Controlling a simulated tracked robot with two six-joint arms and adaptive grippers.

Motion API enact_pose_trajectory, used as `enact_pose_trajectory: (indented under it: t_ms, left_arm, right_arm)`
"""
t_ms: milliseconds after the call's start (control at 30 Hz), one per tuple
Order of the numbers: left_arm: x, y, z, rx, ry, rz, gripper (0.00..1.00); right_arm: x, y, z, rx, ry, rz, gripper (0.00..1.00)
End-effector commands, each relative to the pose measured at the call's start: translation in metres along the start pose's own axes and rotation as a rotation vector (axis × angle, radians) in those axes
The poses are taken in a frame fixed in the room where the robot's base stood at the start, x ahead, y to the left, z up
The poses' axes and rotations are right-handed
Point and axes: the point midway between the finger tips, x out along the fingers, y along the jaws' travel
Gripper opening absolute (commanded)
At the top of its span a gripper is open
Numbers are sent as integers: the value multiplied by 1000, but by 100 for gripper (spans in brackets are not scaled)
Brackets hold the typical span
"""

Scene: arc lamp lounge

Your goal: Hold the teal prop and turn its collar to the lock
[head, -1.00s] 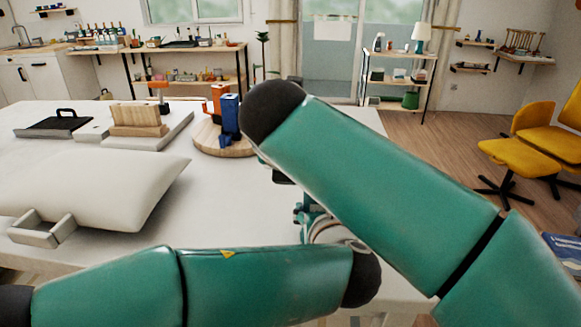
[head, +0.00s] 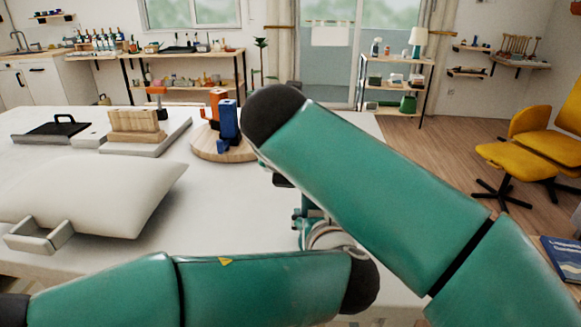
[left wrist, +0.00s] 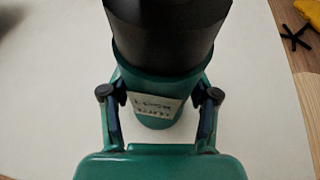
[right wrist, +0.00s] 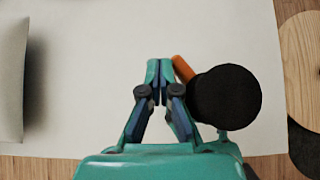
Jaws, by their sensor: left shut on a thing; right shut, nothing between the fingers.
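The teal prop (left wrist: 160,75) is a teal cylinder with a wide black top, the collar (left wrist: 165,30), and a pale label with blurred lettering. My left gripper (left wrist: 158,110) is shut on its teal body. In the right wrist view the collar (right wrist: 225,97) is a black disc with an orange bar (right wrist: 183,68) sticking out to the upper left. My right gripper (right wrist: 160,66) is shut and empty, its fingertips just left of the bar; I cannot tell whether they touch. In the head view my left gripper (head: 308,214) shows partly; my right arm hides the prop.
The white table (head: 215,215) carries a grey-white cushion (head: 110,195), a wooden block (head: 137,125) on a grey slab, and a round wooden board (head: 222,148) with blue and orange items. Yellow chairs (head: 545,140) stand at right. The tabletop between cushion and arms is clear.

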Motion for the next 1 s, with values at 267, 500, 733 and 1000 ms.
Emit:
enact_pose_trajectory:
  t_ms: [267,500,733,1000]
  left_arm:
    - [0,0,1,-1,-2,0,0]
    - [0,1,1,-4,-2,2,0]
    - [1,3,2,-9,-1,6,0]
    - [1,4,2,-12,0,9,0]
  right_arm:
    - [-4,-5,-3,0,0,0,0]
    - [-8,-12,-8,1,1,-2,0]
    - [-9,-14,-8,2,2,-5,0]
    - [-1,-5,0,2,-1,-6,0]
